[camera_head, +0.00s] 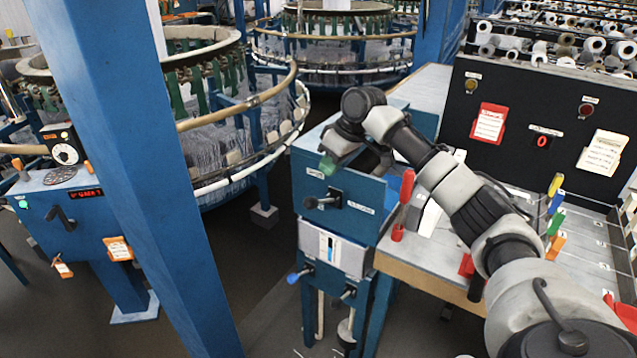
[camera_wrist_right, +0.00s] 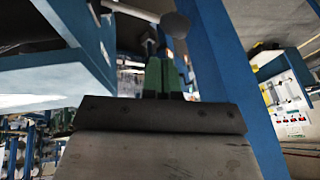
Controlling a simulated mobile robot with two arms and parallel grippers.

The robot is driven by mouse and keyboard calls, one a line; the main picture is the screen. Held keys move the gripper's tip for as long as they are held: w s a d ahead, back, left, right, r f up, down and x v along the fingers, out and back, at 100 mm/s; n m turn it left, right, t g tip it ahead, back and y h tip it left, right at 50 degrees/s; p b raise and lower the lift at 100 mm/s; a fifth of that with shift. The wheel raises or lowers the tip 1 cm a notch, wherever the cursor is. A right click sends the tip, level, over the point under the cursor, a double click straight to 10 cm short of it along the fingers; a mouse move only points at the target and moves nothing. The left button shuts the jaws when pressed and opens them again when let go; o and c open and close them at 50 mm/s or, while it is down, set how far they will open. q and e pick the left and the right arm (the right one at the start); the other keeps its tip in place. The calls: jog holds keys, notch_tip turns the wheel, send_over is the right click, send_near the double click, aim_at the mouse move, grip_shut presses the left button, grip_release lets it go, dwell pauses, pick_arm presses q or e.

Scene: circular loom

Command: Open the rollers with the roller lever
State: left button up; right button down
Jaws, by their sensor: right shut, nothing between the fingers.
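Which lever is the roller lever, and the rollers themselves, I cannot make out. My left gripper is out of view.
Lower on the cabinet are a blue-tipped handle (camera_head: 299,274) and a black knob (camera_head: 348,292). A red-handled lever (camera_head: 405,190) stands to the right on the workbench (camera_head: 415,262). A blue post (camera_head: 130,170) rises on the left; circular looms (camera_head: 215,110) stand behind.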

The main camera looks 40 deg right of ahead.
aim_at(321, 201)
jog(key=shift+w+a+f+p, duration=0.1)
jog(key=shift+a+f+p, duration=0.3)
jog(key=shift+f, duration=0.5)
jog(key=shift+w+a+f+p, duration=0.15)
jog(key=shift+a+f, duration=0.35)
jog(key=shift+f, duration=0.35)
jog(key=shift+w+a+f+p, duration=0.1)
jog(key=shift+a+f+p, duration=0.3)
jog(key=shift+f, duration=0.5)
